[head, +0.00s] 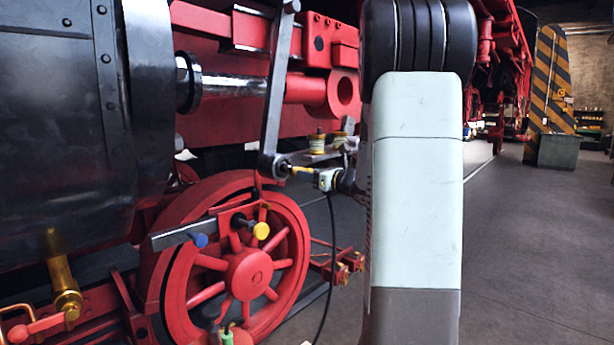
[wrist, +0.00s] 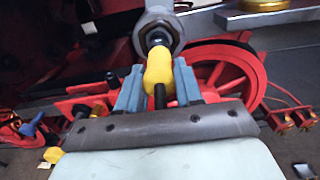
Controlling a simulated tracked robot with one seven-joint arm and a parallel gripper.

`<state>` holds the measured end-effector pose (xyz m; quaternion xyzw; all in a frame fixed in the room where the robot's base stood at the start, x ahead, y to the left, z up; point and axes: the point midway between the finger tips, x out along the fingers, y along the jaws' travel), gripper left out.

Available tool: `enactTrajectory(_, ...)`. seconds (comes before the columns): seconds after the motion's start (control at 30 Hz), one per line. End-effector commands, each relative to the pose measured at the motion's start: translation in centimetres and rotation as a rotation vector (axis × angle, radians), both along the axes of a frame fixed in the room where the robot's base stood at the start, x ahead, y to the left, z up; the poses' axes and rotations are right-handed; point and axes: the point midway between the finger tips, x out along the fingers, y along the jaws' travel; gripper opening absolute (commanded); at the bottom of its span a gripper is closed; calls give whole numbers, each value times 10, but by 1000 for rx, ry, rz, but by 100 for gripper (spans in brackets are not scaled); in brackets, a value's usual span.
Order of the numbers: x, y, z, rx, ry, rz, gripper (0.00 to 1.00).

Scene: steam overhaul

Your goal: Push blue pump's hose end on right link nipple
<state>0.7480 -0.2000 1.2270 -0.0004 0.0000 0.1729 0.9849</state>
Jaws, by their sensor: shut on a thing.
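My gripper (head: 318,177) is shut on a yellow hose end (wrist: 158,70), with one grey-blue finger on each side. The hose end also shows in the head view (head: 302,170). A black hose (head: 332,240) hangs from the gripper towards the floor. The hose end points at the lower eye of the steel link (head: 275,100), where a dark nipple (wrist: 158,38) sticks out. The tip is in line with the nipple and very close; I cannot tell whether it is seated on it. The link's eye also shows in the wrist view (wrist: 160,20). I cannot make out a blue pump.
A red spoked wheel (head: 246,272) stands below the link. A grey bar (head: 180,234) with a blue knob (head: 200,240) and a yellow knob (head: 261,230) is before it. Open floor (head: 530,250) lies right.

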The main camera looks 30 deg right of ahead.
Motion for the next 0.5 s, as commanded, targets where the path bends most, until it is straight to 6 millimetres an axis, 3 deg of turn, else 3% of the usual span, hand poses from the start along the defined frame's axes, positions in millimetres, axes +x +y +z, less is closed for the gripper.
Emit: enactTrajectory(0.5, -28, -11, 0, 0, 0, -1, 0)
